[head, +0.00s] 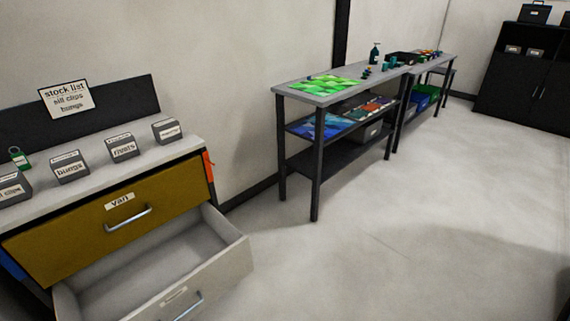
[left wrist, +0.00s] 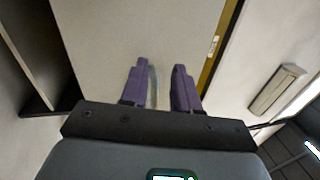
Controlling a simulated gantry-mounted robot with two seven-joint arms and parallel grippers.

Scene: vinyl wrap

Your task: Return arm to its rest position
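My left gripper (left wrist: 160,80) shows only in the left wrist view. Its two purple fingers are apart, with a gap between them. A thin pale curved strip (left wrist: 153,85) shows beside the left finger; I cannot tell what it is. Behind the fingers is a plain pale grey surface, with a mustard strip (left wrist: 228,40) to the right. Neither of my grippers shows in the head view, and my right gripper is in no view.
In the head view, an open, empty-looking grey drawer (head: 240,252) juts out below a shut mustard drawer (head: 75,236). Labelled grey boxes (head: 123,149) stand on the cabinet top. A shelved workbench (head: 318,150) stands along the wall. The floor (head: 430,220) at right is clear.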

